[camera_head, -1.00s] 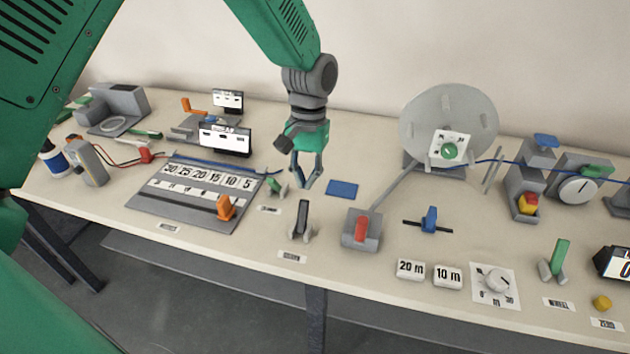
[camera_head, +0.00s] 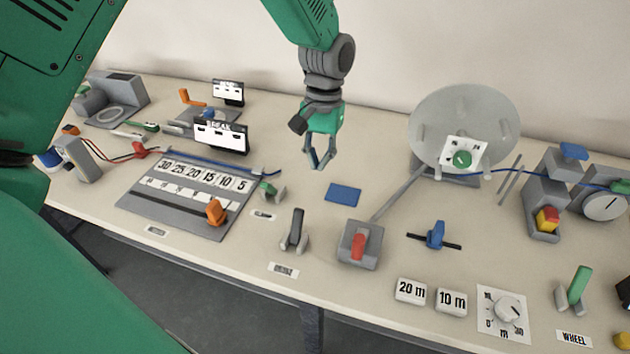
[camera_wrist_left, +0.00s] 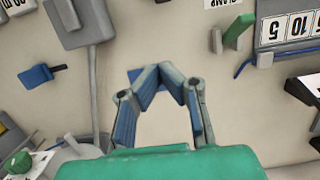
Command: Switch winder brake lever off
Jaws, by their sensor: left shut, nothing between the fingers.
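A red lever (camera_head: 358,245) stands on a grey box (camera_head: 344,258) near the table's front. A grey bar (camera_head: 398,193) runs from this box to the large pale winder disc (camera_head: 464,125). A dark grey lever (camera_head: 295,229) stands left of the box; its label (camera_head: 283,269) is too blurred to read. I cannot tell for sure which one is the winder brake lever. My left gripper (camera_head: 318,167) is shut and empty, above the table behind both levers. Its fingertips come together in the left wrist view (camera_wrist_left: 158,78). My right gripper is not in view.
A blue pad (camera_head: 343,194) lies beside my left gripper. A green lever (camera_head: 270,192) and a numbered board (camera_head: 150,205) with an orange handle stand to the left. A blue handle (camera_head: 435,235), a dial (camera_head: 507,308) and a green WHEEL lever (camera_head: 579,284) stand to the right.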

